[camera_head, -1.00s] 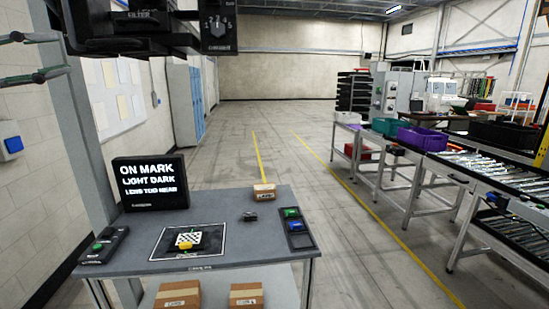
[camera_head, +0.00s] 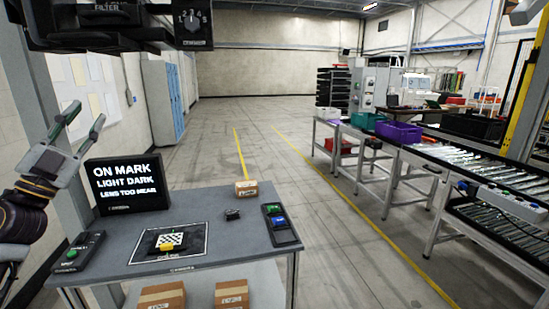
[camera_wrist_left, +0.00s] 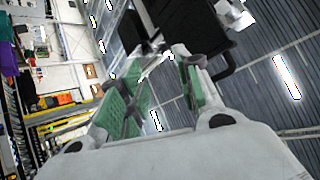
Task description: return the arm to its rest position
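My left gripper (camera_head: 87,112) is at the left edge of the head view, raised beside the black display box (camera_head: 127,183) and above the bench's left end. Its two grey fingers point up and to the right, stand apart and hold nothing. In the left wrist view the gripper (camera_wrist_left: 163,68) shows green pads on both fingers with a clear gap between them, facing the ceiling. A dark wrist section shows below the fingers at the left edge of the head view. My right gripper is in neither view.
A dark overhead unit (camera_head: 110,22) hangs above. Open floor lies beyond; a roller conveyor (camera_head: 470,165) stands right.

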